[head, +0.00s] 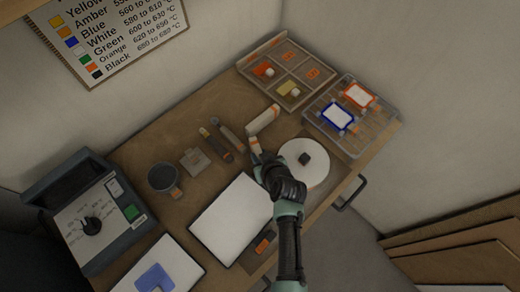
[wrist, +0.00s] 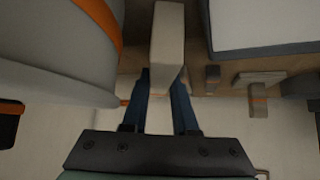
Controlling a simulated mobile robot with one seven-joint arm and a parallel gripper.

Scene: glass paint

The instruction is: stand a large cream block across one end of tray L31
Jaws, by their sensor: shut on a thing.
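My gripper (head: 262,160) is shut on a cream block (head: 254,145), left of the round white disc. In the wrist view the block (wrist: 168,45) shows between my two dark fingers (wrist: 164,105) and points away from them. Another cream block (head: 263,120), with an orange band, lies just beyond the held one in the head view. A clear tray (head: 312,122) at the right holds a blue-framed and an orange-framed piece. A wooden divided tray (head: 268,90) stands behind it. I cannot read which tray is L31.
The white disc (head: 309,176) with a dark knob stands close to my gripper's right. A white board (head: 230,220) lies to its left. Tools (head: 216,145), a grey cup (head: 163,178) and a kiln-like box (head: 95,215) are further left. The back-left worktop (head: 190,115) is clear.

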